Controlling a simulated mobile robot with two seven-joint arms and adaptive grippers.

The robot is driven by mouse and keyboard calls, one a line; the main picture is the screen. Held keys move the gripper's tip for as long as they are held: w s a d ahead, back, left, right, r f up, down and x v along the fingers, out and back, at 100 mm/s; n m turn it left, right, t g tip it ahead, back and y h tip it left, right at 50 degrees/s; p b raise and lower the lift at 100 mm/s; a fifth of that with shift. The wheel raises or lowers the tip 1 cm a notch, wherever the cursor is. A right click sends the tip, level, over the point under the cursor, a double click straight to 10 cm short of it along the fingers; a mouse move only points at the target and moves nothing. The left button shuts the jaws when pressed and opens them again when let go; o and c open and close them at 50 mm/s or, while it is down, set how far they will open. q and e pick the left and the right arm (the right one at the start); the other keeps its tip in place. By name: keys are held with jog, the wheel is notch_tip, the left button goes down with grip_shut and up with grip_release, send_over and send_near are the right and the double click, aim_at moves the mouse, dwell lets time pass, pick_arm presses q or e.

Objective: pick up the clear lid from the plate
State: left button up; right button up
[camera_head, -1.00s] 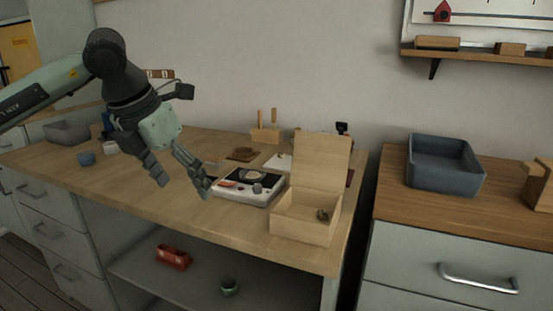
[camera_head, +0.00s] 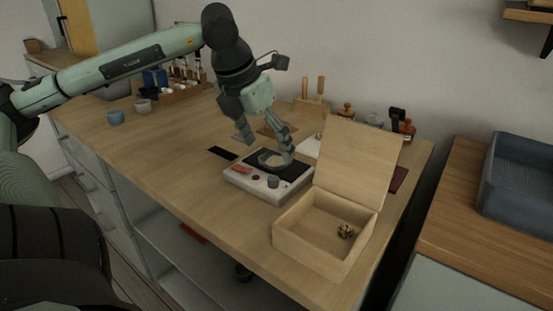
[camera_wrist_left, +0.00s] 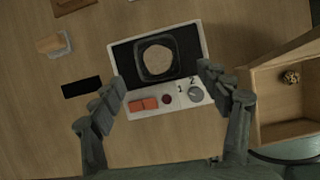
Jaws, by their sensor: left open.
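The plate (camera_head: 250,184) is a white device with a black top, red buttons and a knob at its front; it also shows in the left wrist view (camera_wrist_left: 180,112). On its black top sits a rounded, dark-rimmed piece (camera_wrist_left: 144,66) with a tan round middle, which looks like the clear lid. In the head view the lid (camera_head: 266,162) is partly behind my fingers. My left gripper (camera_head: 267,147) is open above the plate, its fingers apart on either side of the lid in the wrist view (camera_wrist_left: 162,80). I see no contact. My right gripper is not in view.
An open wooden box (camera_head: 308,257) with a small patterned item (camera_head: 345,231) inside stands right of the plate, its lid raised. A black strip (camera_head: 223,153) lies left of the plate. Cups (camera_head: 115,117) and a rack of bottles (camera_head: 185,93) stand further left. The left front tabletop is clear.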

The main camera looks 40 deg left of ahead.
aim_at(275, 161)
pick_arm(q)
jog(key=shift+x, duration=1.6)
jog(key=shift+w+a, duration=0.1)
jog(key=shift+w, duration=0.05)
jog(key=c, duration=0.9)
jog(key=shift+o, duration=0.2)
jog(key=shift+r, duration=0.15)
